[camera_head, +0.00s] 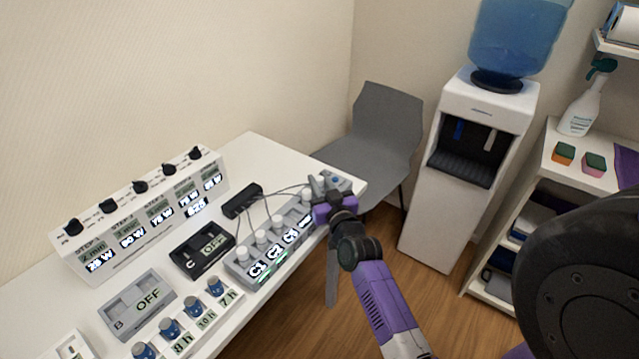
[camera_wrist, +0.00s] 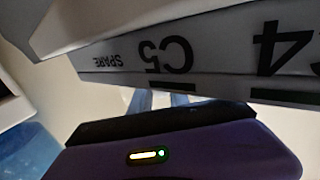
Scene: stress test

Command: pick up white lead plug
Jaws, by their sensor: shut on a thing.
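A grey strip (camera_head: 238,272) with lit labels C1, C2, C3 and more stands along the table's right side. Several white lead plugs, such as the one at C1 (camera_head: 242,253), stand upright in it, and dark cables run nearby. My purple gripper (camera_head: 322,193) is at the strip's far end, shut on what seems to be a white lead plug there; the gripper mostly hides it. In the wrist view the strip's C5 label (camera_wrist: 168,54) and SPARE label are upside down, close above my gripper's purple body. The fingertips are hard to make out there.
A black box C (camera_head: 190,262), a grey box B (camera_head: 122,308) and blue-knobbed parts (camera_head: 170,329) share the white table (camera_head: 262,148). A white step panel (camera_head: 120,255) stands behind. A grey chair (camera_head: 385,130) and water dispenser (camera_head: 455,190) stand beyond the table's end.

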